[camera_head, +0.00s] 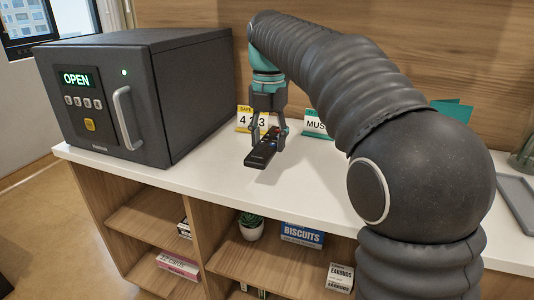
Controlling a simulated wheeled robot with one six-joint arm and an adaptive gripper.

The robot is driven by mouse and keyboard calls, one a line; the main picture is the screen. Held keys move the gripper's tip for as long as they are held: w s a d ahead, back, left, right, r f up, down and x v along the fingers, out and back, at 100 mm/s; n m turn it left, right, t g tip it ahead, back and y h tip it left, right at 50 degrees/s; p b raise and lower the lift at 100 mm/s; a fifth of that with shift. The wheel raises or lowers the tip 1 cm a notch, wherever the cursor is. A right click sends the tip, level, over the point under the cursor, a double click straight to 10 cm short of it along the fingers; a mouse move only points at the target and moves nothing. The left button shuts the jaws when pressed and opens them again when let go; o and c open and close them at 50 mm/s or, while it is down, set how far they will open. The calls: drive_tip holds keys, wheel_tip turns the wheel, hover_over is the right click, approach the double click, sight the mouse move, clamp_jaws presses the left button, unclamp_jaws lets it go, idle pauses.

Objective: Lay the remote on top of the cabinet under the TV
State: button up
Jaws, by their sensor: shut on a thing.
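The remote (259,155) is black and slim, with small buttons. My gripper (268,141) points down and is shut on it, with a finger on either side. The remote's near end sticks out toward the camera. It is over the white top of a wooden shelf unit (215,178), to the right of the safe. A shadow lies on the top below it; the exact gap is hard to tell. No TV shows in this view.
A dark safe (200,95) with an "OPEN" display stands at left. A yellow card (244,117) and a teal card (316,124) stand behind my gripper. A grey tray (515,196) is at far right. Shelves below hold a plant (250,224) and a biscuits box (302,235).

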sight(265, 138)
drive_tip(key=shift+w+a+f, duration=0.2)
drive_tip(key=shift+w+f, duration=0.15)
drive_tip(key=shift+w, duration=0.25)
drive_tip(key=shift+w+a+f, duration=0.2)
drive_tip(key=shift+w+f, duration=0.15)
drive_tip(key=shift+w, duration=0.2)
drive_tip(key=shift+f+b, duration=0.35)
drive_tip(key=shift+f, duration=1.65)
drive_tip(key=shift+f, duration=0.15)
drive_tip(key=o, duration=1.3)
drive_tip(key=shift+o, duration=0.2)
wheel_tip(265, 138, up, 12)
drive_tip(key=shift+r+p, duration=0.15)
drive_tip(key=shift+p, duration=0.75)
